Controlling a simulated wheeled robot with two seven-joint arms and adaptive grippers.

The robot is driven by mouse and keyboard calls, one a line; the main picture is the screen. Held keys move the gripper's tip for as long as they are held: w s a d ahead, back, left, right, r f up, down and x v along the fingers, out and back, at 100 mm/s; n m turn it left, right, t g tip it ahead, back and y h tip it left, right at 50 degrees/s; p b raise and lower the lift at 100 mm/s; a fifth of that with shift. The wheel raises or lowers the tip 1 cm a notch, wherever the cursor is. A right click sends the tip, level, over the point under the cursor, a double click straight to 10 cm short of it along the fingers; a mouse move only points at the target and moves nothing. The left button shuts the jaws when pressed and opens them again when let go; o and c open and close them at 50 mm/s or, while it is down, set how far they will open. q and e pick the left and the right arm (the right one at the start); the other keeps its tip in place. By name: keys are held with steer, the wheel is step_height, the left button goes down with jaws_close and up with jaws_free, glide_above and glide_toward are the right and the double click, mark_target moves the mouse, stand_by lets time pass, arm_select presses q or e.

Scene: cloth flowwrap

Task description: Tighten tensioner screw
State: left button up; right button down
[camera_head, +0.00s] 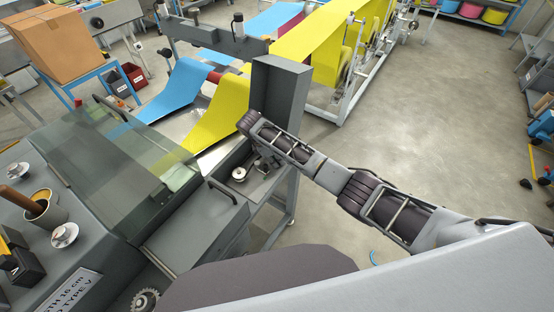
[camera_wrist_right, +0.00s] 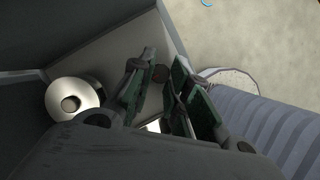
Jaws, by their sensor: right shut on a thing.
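My right gripper (camera_head: 262,164) reaches down into the open grey box of the machine, beside a round silver disc (camera_head: 239,173). In the right wrist view the gripper (camera_wrist_right: 160,85) is shut on a small dark piece (camera_wrist_right: 160,73) between its fingers, which I take to be the tensioner screw. The fingers hide most of it, so its shape and seat cannot be told. The silver disc (camera_wrist_right: 72,103) lies to the left of the fingers, apart from them. My left gripper is not in the head view.
The raised grey lid (camera_head: 280,90) stands behind my right gripper. A handled grey cover (camera_head: 195,225) and a clear hood (camera_head: 120,165) lie to the left. Yellow cloth (camera_head: 222,110) and blue cloth (camera_head: 175,92) run behind. Open floor (camera_head: 450,120) is at the right.

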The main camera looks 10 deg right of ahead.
steer(key=shift+w+m+g, duration=0.2)
steer(key=shift+m+g, duration=0.6)
steer(key=shift+m, duration=1.4)
steer(key=c, duration=1.3)
jaws_free()
steer(key=shift+a, duration=0.1)
steer(key=shift+c, duration=0.2)
steer(key=shift+r, duration=0.2)
steer(key=shift+r, duration=3.65)
steer(key=shift+w+r, duration=0.1)
steer(key=shift+r, duration=1)
